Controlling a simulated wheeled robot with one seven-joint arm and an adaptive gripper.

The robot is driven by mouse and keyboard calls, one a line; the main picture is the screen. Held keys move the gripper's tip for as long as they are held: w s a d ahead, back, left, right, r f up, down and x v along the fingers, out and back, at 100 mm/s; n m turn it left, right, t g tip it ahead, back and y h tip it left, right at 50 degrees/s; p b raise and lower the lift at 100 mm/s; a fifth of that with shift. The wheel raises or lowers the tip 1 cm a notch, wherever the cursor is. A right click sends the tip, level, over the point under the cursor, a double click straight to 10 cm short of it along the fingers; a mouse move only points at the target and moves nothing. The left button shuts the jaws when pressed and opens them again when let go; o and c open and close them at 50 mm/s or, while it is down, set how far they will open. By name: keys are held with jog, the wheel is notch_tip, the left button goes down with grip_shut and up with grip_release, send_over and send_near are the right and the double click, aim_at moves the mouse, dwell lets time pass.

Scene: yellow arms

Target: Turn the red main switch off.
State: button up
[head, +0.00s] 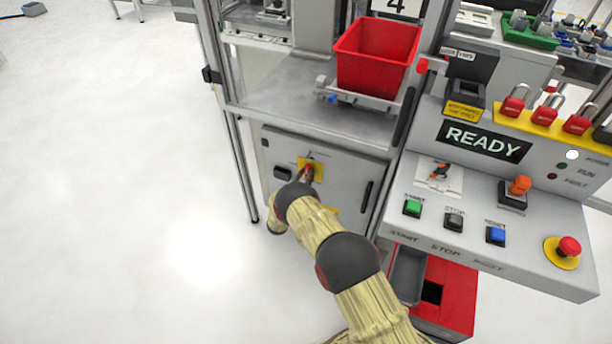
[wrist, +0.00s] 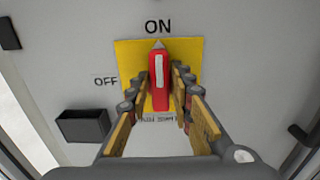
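The red main switch (wrist: 159,80) is a red handle with a white stripe on a yellow plate (wrist: 188,52). In the wrist view it stands upright, its tip pointing to the ON label (wrist: 158,27); the OFF label (wrist: 105,82) is to its left. My gripper (wrist: 158,100) is open, with one finger on each side of the handle and small gaps visible between. In the head view the switch (head: 308,172) is on the grey cabinet door under the machine shelf, mostly hidden by my gripper (head: 306,180).
A black latch (wrist: 83,126) is left of the plate on the cabinet door. A control panel with a READY display (head: 484,140) and an emergency stop (head: 568,247) stands to the right. A red bin (head: 375,55) sits above the cabinet. The floor at left is clear.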

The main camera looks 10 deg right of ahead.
grip_shut()
jog(key=shift+n+b, duration=0.35)
jog(key=shift+n, duration=0.05)
jog(key=n+b, duration=0.1)
jog(key=n, duration=0.1)
jog(key=n+b, duration=0.1)
jog(key=shift+w+a+f+n+b, duration=0.2)
jog(key=shift+n+b, duration=0.1)
jog(key=shift+n, duration=0.1)
jog(key=n+b, duration=0.1)
jog(key=n, duration=0.3)
jog(key=n+b, duration=0.1)
jog(key=n, duration=0.3)
jog(key=n+b, duration=0.2)
jog(key=n, duration=0.3)
jog(key=shift+w+a+f, duration=0.2)
jog(key=shift+a+f, duration=0.15)
jog(key=shift+n, duration=0.3)
jog(key=shift+o, duration=2.3)
grip_release()
jog(key=shift+f, duration=0.1)
